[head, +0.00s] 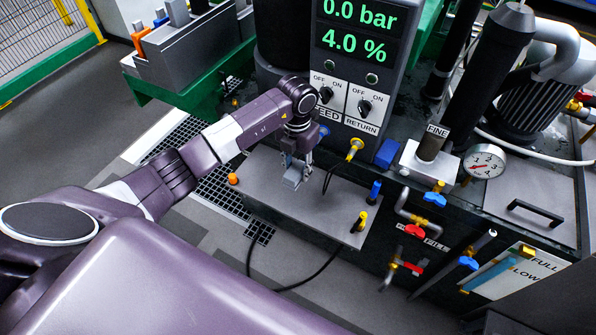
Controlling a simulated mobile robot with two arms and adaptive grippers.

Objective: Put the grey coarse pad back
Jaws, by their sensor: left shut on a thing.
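My left gripper (297,163) reaches in over a grey shelf plate (325,205) in front of the control panel. It points down and is shut on a small light-grey block, which looks like the grey coarse pad (291,183). The pad is partly hidden by the fingers. I cannot tell whether it touches the plate. A grey slotted rack (190,55) stands at the upper left, with an orange piece (139,38), a blue piece (161,20) and grey pieces along it. My right gripper is not in view.
The panel (345,105) with two switches rises behind the gripper. Valves and a gauge (485,161) are on the right. A black cable (300,282) hangs below.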

